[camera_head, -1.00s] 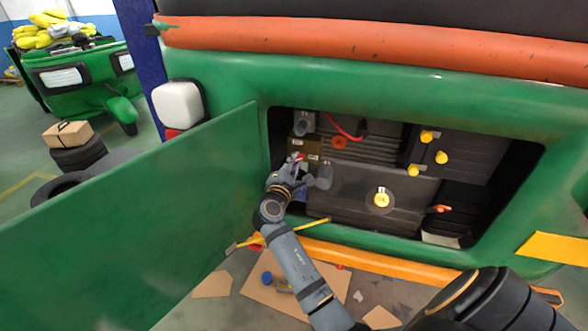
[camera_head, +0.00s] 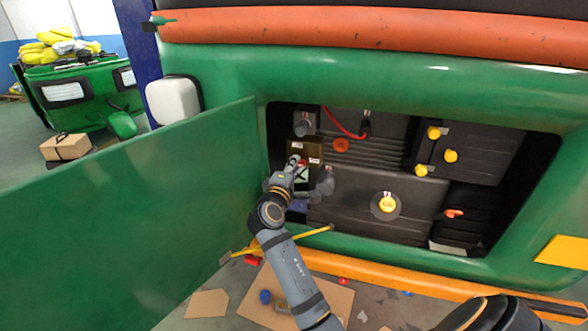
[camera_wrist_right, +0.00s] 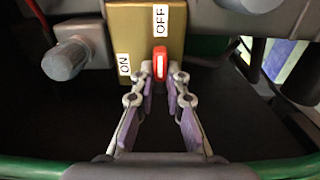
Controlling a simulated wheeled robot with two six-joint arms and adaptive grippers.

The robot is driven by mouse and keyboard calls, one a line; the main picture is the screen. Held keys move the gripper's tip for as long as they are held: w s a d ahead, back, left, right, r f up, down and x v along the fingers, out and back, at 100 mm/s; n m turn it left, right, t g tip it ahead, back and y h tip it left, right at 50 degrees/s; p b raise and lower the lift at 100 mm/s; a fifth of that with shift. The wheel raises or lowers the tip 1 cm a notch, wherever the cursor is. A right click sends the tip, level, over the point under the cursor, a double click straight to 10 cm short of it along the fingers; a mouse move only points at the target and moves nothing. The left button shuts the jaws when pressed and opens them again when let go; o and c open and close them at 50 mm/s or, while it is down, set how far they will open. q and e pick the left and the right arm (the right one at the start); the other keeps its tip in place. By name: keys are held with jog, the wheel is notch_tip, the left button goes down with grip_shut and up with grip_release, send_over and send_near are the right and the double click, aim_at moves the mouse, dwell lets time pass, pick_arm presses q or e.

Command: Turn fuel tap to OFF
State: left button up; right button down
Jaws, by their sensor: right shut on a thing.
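The fuel tap is a red lever with a white stripe (camera_wrist_right: 159,63) on a brass-coloured block (camera_wrist_right: 118,20). In the wrist view the lever stands upright in the picture, just below the OFF label (camera_wrist_right: 160,18). The ON label (camera_wrist_right: 124,66) is to its left. My right gripper (camera_wrist_right: 160,78) is shut on the lever, one fingertip on each side. In the head view my right gripper (camera_head: 297,166) reaches into the open bay at its left side, and largely hides the lever. My left gripper is not in view.
The open green door panel (camera_head: 130,215) stands left of my right arm. Grey knobs (camera_wrist_right: 66,60) flank the block. A yellow-capped tank (camera_head: 387,204) and a red hose (camera_head: 343,127) are inside the bay. Cardboard (camera_head: 290,300) lies on the floor below.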

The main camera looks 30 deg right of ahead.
jog(key=shift+r, duration=0.15)
jog(key=c, duration=1.4)
grip_release()
jog(key=shift+w, duration=0.1)
jog(key=shift+o, duration=0.2)
